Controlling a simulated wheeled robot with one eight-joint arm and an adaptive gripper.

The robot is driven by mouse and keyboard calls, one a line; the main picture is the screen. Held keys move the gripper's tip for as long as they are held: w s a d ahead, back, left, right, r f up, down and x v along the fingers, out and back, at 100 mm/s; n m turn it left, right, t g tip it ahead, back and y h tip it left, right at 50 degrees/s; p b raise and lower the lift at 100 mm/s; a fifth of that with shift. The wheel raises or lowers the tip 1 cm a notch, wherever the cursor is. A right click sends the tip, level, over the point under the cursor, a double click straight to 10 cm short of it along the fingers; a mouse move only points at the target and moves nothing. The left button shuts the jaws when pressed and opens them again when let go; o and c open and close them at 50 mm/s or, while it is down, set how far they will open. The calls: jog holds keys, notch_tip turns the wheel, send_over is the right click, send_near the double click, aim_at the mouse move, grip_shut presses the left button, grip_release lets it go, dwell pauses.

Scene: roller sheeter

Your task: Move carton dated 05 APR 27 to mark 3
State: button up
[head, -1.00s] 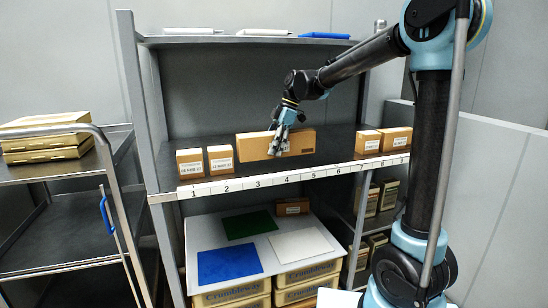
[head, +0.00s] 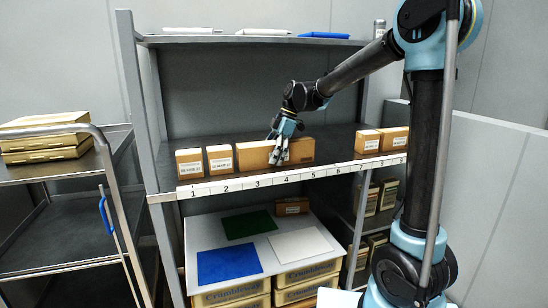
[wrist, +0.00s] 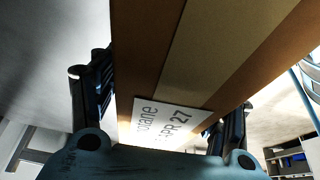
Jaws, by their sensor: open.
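A wide brown carton (head: 252,155) stands on the middle shelf behind marks 3 to 5. In the wrist view the carton (wrist: 185,75) fills the middle, and its white label (wrist: 165,122) reads "APR 27"; the day is not clear. My gripper (head: 279,159) is open in front of this carton, pointing down. In the wrist view its fingers show on either side of the carton; I cannot tell whether they touch it. The number strip (head: 330,172) runs along the shelf's front edge, and mark 3 (head: 257,184) lies below the carton's left part.
Two small labelled cartons stand at left, one behind mark 1 (head: 189,163) and one behind mark 2 (head: 220,158). Two more, one nearer (head: 368,142) and one farther right (head: 396,139), stand near the right end. The shelf is clear between the wide carton and the right pair.

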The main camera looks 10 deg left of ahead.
jog(key=v, duration=1.2)
jog(key=shift+r, duration=0.1)
jog(key=s+d+f+m+t, duration=0.1)
jog(key=s+d+f+m, duration=0.2)
jog(key=d, duration=0.4)
jog(key=s+d+f+m+t+h, duration=0.1)
jog(key=s+d+f+m, duration=0.1)
jog(key=s+d+m, duration=0.35)
jog(key=s+d+f+m+t, duration=0.1)
jog(key=s+d+f+m, duration=0.15)
jog(key=d, duration=0.65)
jog(key=s+d+f+m+t+h, duration=0.1)
jog(key=s+d+f+m+h, duration=0.2)
jog(key=s+d+f+m, duration=1)
notch_tip(320, 180, down, 5)
jog(key=s+d, duration=0.1)
jog(key=d, duration=0.1)
jog(key=shift+s+d+r+t, duration=0.25)
jog(key=shift+s+t, duration=0.05)
jog(key=shift+s, duration=0.05)
